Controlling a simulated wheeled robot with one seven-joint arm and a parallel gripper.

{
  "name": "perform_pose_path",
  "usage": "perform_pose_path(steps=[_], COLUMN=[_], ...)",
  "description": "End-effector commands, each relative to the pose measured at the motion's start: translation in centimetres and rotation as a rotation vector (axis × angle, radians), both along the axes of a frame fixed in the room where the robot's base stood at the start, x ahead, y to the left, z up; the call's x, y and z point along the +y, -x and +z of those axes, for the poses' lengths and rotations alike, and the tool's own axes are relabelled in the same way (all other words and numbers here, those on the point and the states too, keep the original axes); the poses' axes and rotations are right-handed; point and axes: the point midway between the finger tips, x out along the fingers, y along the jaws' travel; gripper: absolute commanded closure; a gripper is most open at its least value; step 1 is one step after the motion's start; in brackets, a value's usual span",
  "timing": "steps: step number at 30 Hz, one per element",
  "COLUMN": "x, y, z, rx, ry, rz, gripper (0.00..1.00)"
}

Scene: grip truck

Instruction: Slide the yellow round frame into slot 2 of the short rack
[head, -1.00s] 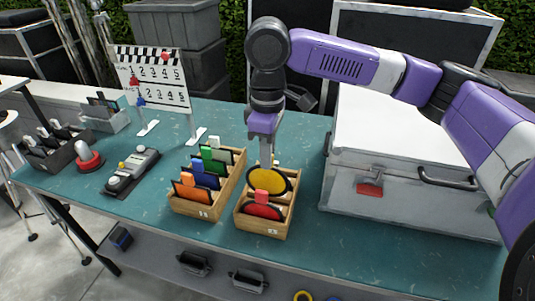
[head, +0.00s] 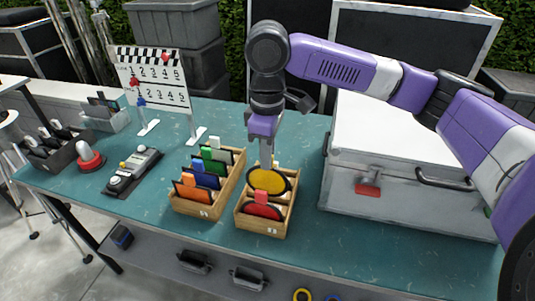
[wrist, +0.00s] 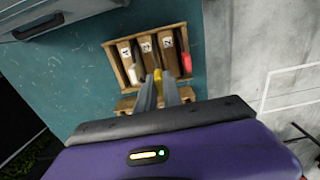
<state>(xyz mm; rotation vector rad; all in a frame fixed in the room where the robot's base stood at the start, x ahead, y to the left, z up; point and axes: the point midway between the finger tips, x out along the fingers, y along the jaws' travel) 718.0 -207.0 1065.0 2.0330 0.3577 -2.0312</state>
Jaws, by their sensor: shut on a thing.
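The yellow round frame (head: 268,181) stands upright in the short wooden rack (head: 262,227), behind a red round frame (head: 262,211) with a red tab. My gripper (head: 266,166) is right above the yellow frame, pointing down, and is shut on its top. In the wrist view my gripper (wrist: 165,88) reaches down to the rack (wrist: 150,50), whose slot labels face up beside a red tab and a white tab. How deep the yellow frame sits in its slot is hard to tell.
A longer wooden rack (head: 197,211) with orange, blue, green and white frames stands close on the left. A large silver case (head: 400,190) stands on the right. A clapper-style board (head: 155,85), a control box (head: 132,172) and a red-based knob (head: 89,161) are further left.

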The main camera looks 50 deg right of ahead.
Motion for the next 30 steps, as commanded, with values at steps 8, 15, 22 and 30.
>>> perform_pose_path(steps=[8,15,22,30], x=[0.0,0.0,0.0,0.0], y=[0.0,0.1,0.1,0.1], z=[-0.1,-0.7,-1.2,-1.2], rx=[0.000,0.001,0.001,0.001], ry=[0.000,-0.001,0.000,0.000], rz=[0.000,0.000,0.000,0.000], gripper=[1.00,1.00,1.00,1.00])
